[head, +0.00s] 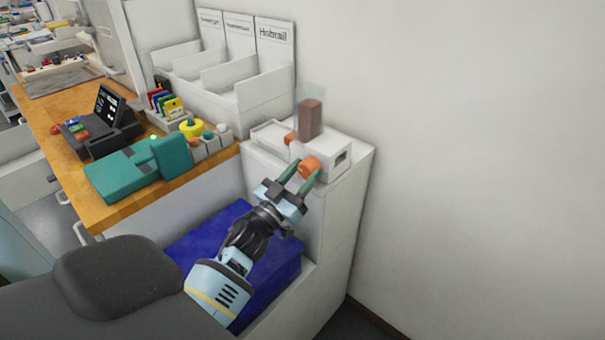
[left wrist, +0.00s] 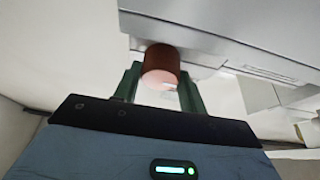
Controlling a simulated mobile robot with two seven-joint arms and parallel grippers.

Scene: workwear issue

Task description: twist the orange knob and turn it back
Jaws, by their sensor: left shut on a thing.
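The orange knob (head: 309,167) is on the front of a small white device (head: 338,160), which stands on a white cabinet. My left gripper (head: 299,175) reaches up to it from below left, with its green fingers on either side of the knob. In the left wrist view the knob (left wrist: 161,66) sits between the two fingers (left wrist: 160,88), its underside partly shaded. The left gripper is shut on the knob. How far the knob is turned cannot be told. My right gripper is not in view.
A smaller orange part (head: 290,138) and a brown block (head: 310,119) are on the device. White labelled bins (head: 262,105) stand behind. A wooden counter (head: 112,212) at left holds a teal machine (head: 135,170) and a black terminal (head: 105,135). A bare wall is right.

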